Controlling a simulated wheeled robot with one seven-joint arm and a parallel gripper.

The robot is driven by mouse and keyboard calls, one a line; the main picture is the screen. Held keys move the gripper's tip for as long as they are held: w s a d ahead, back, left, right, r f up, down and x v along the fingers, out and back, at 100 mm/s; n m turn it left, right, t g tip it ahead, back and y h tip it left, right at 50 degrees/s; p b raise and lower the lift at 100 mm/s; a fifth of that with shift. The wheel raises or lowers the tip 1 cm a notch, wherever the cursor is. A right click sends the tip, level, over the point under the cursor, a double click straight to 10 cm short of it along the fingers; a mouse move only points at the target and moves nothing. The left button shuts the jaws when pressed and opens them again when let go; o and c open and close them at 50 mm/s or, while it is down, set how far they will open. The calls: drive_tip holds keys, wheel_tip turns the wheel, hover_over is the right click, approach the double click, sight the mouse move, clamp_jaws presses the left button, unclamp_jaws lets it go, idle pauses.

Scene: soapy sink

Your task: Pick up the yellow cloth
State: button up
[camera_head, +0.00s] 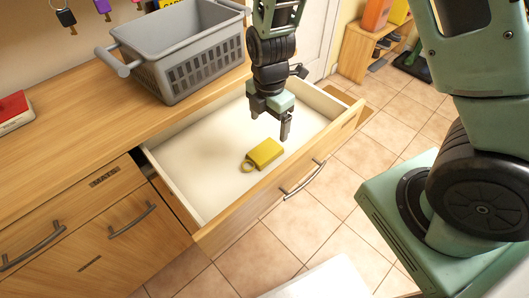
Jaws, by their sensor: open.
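A yellow block-like thing (267,152) with a small ring at its left end lies on the white floor of an open drawer (190,178). It looks stiff, and I cannot tell that it is a cloth. No other yellow cloth is clear in view. My gripper (270,124) points down over the drawer, just above and behind the yellow thing in the picture. Its fingers are apart with nothing between them. It does not appear to touch the yellow thing.
A grey basket (188,72) stands on the wooden counter (60,135) behind the drawer. A red book (14,110) lies at the far left. The drawer's front panel (290,175) stands out over the tiled floor (335,200). The rest of the drawer is empty.

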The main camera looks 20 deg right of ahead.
hover_over(265, 151)
drive_tip(key=f, duration=0.4)
drive_tip(key=d+f, duration=0.1)
drive_tip(key=f, duration=0.1)
drive_tip(key=shift+s+f, duration=0.1)
drive_tip(key=shift+s, duration=0.1)
drive_tip(key=shift+w+a+f+p, duration=0.1)
drive_tip(key=shift+a+f, duration=0.05)
drive_tip(key=shift+f, duration=0.7)
drive_tip(key=shift+w+a+f+p, duration=0.1)
drive_tip(key=shift+a+f, duration=0.1)
drive_tip(key=shift+f, duration=0.7)
drive_tip(key=shift+w+a+f+p, duration=0.1)
drive_tip(key=shift+a+f, duration=0.05)
drive_tip(key=shift+f, duration=0.7)
drive_tip(key=c, duration=1.1)
drive_tip(key=shift+c, duration=0.2)
wheel_tip(265, 151, up, 10)
